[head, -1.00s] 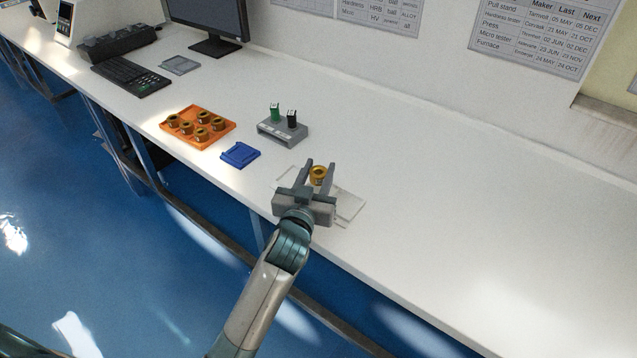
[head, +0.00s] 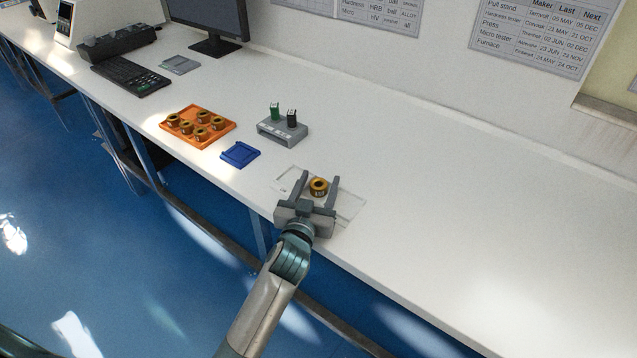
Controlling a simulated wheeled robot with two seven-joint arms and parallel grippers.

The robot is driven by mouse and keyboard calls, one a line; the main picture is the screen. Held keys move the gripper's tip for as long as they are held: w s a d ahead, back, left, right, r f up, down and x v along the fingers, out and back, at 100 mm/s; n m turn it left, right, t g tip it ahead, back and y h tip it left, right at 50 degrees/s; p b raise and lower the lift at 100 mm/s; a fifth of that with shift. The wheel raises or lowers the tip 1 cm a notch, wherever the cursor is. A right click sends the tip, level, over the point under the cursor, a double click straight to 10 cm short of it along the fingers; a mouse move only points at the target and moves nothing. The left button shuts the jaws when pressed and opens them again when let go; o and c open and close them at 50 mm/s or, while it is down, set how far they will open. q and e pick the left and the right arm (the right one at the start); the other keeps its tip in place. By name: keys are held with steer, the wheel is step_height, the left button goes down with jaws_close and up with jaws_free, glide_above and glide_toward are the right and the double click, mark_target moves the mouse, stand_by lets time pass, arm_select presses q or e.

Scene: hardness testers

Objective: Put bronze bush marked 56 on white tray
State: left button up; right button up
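A bronze bush (head: 319,187) stands upright on the white tray (head: 351,207) near the front edge of the bench. Its marking is too small to read. My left gripper (head: 320,177) is open, one finger on each side of the bush, with a visible gap to it. The palm covers the front part of the tray. Several similar bushes (head: 202,133) stand in an orange tray (head: 225,127) at the left. My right gripper is not in view.
A blue tray (head: 240,154) lies between the orange tray and my gripper. A grey stand (head: 282,131) with a green and a black piece is behind it. A keyboard (head: 130,76) and monitor (head: 208,20) are farther left. The bench at the right is clear.

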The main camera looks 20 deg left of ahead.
arm_select(q)
steer(key=shift+r, duration=0.1)
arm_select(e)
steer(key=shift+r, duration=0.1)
arm_select(q)
steer(key=s, duration=1)
steer(key=shift+s+d+r+b, duration=0.2)
steer(key=shift+d+b, duration=0.05)
steer(key=shift+b, duration=0.15)
steer(key=shift+s+r, duration=0.15)
steer(key=shift+s, duration=0.65)
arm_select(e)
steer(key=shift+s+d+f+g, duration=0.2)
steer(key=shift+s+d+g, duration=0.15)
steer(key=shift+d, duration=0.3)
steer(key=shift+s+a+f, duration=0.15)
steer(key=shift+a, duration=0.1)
